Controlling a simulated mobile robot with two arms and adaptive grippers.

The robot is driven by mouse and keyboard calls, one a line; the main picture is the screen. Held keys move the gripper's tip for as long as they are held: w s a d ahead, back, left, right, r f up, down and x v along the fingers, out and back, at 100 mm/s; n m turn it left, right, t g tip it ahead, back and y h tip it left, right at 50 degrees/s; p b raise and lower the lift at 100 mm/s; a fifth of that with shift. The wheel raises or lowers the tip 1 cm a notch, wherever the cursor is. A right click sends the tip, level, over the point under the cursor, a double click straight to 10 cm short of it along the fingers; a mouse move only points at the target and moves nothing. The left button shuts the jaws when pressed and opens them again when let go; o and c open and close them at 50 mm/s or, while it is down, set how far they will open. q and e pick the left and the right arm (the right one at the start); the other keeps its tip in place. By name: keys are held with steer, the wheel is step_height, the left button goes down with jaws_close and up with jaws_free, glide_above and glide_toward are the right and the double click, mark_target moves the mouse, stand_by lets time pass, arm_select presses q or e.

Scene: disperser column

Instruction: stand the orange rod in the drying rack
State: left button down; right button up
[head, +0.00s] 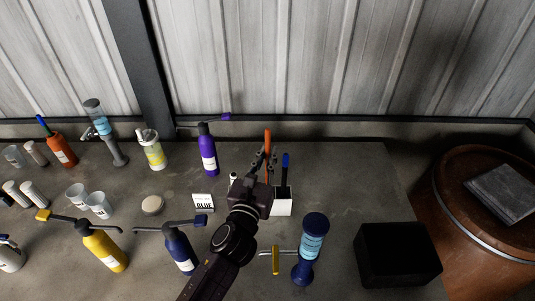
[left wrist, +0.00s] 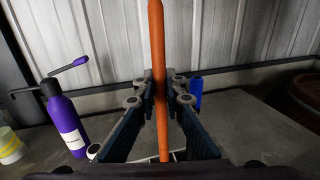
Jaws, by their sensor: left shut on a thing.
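My left gripper (head: 264,163) is shut on the orange rod (head: 267,142), which stands about upright between the fingers. In the left wrist view the orange rod (left wrist: 158,60) runs down through the fingers (left wrist: 160,95). Its lower end is hidden in the head view by my gripper. The drying rack (head: 284,208) appears as a small white box, partly covered by my gripper, with a blue rod (head: 285,165) upright in it. The blue rod also shows in the left wrist view (left wrist: 195,92). I cannot tell whether the orange rod is inside the rack. My right gripper is out of view.
A purple bottle (head: 207,155) stands left of the gripper. A blue bottle (head: 181,252) and a "BLUE" card (head: 203,202) are nearer left. A blue column (head: 311,243) and a black box (head: 397,254) stand front right. The table right of the rack is clear.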

arm_select(q)
steer(key=shift+f+b, duration=2.05)
steer(key=shift+f, duration=0.75)
steer(key=c, duration=1.9)
jaws_free()
steer(key=shift+c, duration=0.2)
steer(key=v, duration=1.2)
